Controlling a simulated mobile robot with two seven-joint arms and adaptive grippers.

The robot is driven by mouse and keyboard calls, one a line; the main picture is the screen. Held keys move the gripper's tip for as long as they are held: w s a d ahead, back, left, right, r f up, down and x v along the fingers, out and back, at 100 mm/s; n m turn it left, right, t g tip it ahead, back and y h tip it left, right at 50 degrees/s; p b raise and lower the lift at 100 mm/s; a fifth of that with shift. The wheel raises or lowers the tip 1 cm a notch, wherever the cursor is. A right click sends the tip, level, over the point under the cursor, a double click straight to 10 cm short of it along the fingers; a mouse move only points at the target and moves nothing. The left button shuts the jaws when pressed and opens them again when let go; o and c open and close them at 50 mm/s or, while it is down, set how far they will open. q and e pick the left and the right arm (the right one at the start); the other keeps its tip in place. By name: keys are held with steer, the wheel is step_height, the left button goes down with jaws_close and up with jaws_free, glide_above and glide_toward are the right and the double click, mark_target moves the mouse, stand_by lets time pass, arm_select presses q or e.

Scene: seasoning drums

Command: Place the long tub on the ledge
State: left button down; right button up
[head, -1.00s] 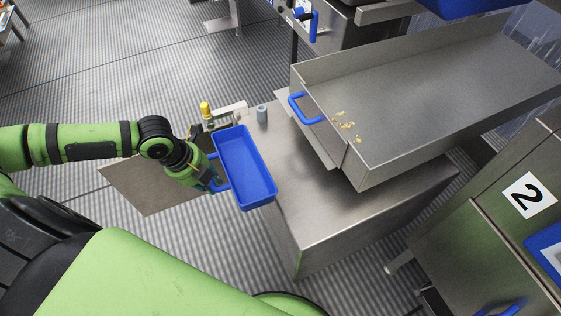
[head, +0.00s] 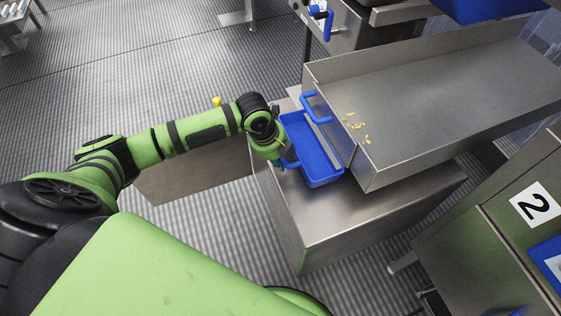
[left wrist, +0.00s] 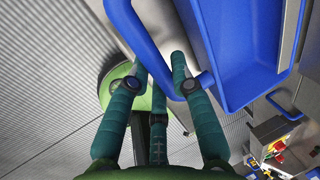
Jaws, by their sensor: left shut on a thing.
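The long tub (head: 316,158) is blue, long and open-topped; I see no contents in it. It is over the left part of the steel ledge (head: 318,215), close beside the raised tray's left end. I cannot tell whether it touches the ledge. My left gripper (head: 281,162) is at the tub's left side, shut on its blue side handle. In the left wrist view, the teal fingers (left wrist: 158,72) close around the handle (left wrist: 138,32), with the tub (left wrist: 238,55) to the right. My right gripper is not in view.
The raised steel tray (head: 440,95) with yellowish crumbs (head: 356,126) and a blue handle (head: 316,108) overhangs the ledge on the right. A steel cabinet marked 2 (head: 490,235) stands at lower right. The ledge's front part is bare.

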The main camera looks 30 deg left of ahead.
arm_select(q)
step_height(320, 180, down, 2)
steer(key=c, duration=1.1)
jaws_free()
steer(key=shift+r, duration=0.1)
steer(key=v, duration=1.2)
steer(key=shift+p, duration=0.4)
